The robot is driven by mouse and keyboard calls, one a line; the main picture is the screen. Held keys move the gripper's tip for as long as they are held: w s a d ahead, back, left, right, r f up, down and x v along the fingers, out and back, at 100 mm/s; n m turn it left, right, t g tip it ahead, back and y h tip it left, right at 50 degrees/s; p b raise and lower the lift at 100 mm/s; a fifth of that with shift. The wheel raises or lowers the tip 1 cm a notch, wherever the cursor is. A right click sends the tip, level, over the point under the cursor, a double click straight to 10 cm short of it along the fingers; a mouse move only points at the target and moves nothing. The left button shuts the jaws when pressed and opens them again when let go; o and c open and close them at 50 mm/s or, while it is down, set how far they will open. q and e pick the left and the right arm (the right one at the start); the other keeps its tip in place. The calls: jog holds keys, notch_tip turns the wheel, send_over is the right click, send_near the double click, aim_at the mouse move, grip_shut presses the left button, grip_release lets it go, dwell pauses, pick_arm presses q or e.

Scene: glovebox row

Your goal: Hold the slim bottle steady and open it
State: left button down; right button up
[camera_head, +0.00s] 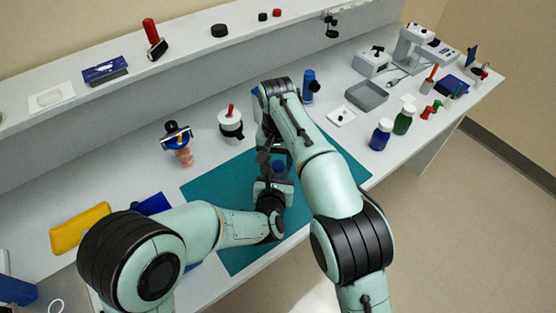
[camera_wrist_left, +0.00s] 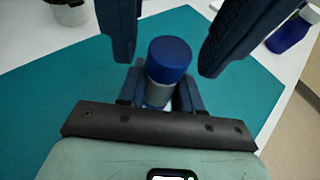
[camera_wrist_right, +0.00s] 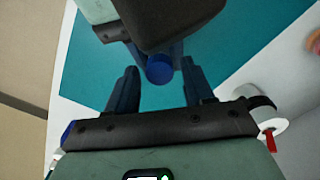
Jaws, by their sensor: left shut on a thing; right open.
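The slim bottle (camera_wrist_left: 158,94) stands upright over the teal mat (camera_head: 225,190), with a grey body and a blue cap (camera_wrist_left: 169,58). In the head view it is mostly hidden between my arms. My left gripper (camera_head: 271,184) is shut around the body below the cap. My right gripper (camera_wrist_right: 158,75) is open, pointing down from above. Its two fingers stand apart on either side of the blue cap, which also shows in the right wrist view (camera_wrist_right: 159,69). I see gaps between these fingers and the cap.
A blue bottle (camera_head: 380,136) and a green bottle (camera_head: 403,121) stand right of the mat, near a grey tray (camera_head: 367,96). A white jar (camera_head: 231,125) stands behind the mat. A yellow item (camera_head: 80,228) lies left. The mat's left part is clear.

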aim_at(278, 164)
jog(key=shift+f, duration=0.35)
grip_shut()
jog(key=shift+n, duration=0.3)
jog(key=shift+r, duration=0.2)
dwell(0.3)
jog(key=shift+r, duration=0.9)
jog(key=shift+r, duration=2)
pick_arm(q)
jog(key=c, duration=0.7)
grip_release()
